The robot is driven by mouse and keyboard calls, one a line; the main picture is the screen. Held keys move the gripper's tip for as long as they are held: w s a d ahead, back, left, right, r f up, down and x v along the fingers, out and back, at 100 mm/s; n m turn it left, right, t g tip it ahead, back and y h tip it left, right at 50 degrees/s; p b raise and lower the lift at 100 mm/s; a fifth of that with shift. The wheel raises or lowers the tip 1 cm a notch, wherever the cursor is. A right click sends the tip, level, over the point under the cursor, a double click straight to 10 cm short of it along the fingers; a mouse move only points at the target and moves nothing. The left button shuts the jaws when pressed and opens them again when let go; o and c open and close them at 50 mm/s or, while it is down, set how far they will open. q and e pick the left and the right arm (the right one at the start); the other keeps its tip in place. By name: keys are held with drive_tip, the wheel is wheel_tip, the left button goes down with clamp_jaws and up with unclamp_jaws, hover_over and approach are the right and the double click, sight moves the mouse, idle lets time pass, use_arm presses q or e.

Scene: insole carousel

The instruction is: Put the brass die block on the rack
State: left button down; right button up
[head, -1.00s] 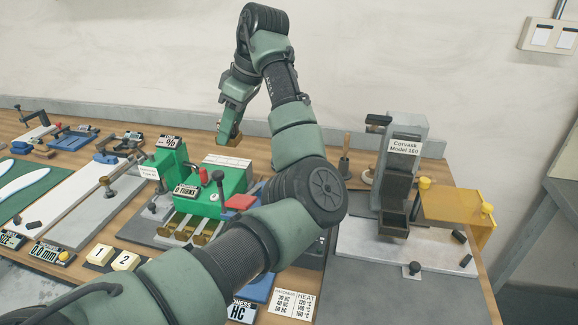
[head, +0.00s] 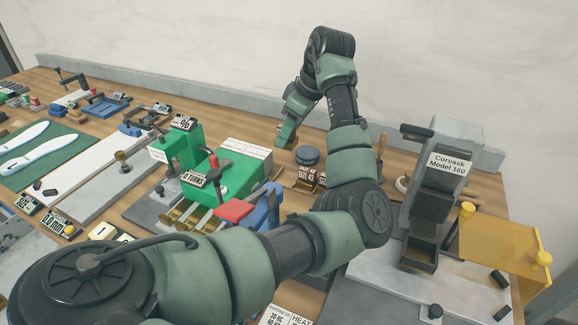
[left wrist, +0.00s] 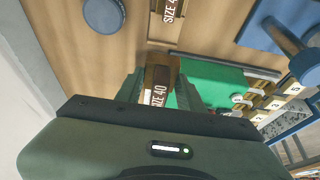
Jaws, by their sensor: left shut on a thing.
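My left gripper (head: 287,135) is shut on the brass die block (left wrist: 162,72), above the back of the bench. In the left wrist view the block sits between the two fingers, with a white "SIZE 40" label. In the head view the gripper mostly hides it. A small rack (head: 303,186) with size labels, one reading "SIZE 42", stands below and right of the gripper, partly behind my forearm. A size-labelled block (left wrist: 170,9) shows past the held block in the left wrist view. My right gripper is out of view.
A blue-topped round container (head: 308,156) stands just behind the rack. The green press (head: 238,170) with a red lever pad is left of it. The grey Corvask machine (head: 445,175) and a yellow guard (head: 500,245) stand at the right. Some bare wood lies behind the press.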

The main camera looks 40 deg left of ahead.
use_arm(q)
wheel_tip(320, 180, down, 10)
drive_tip(key=shift+f, duration=0.1)
drive_tip(key=c, duration=0.9)
unclamp_jaws()
drive_tip(key=shift+d, duration=0.1)
drive_tip(key=v, duration=1.2)
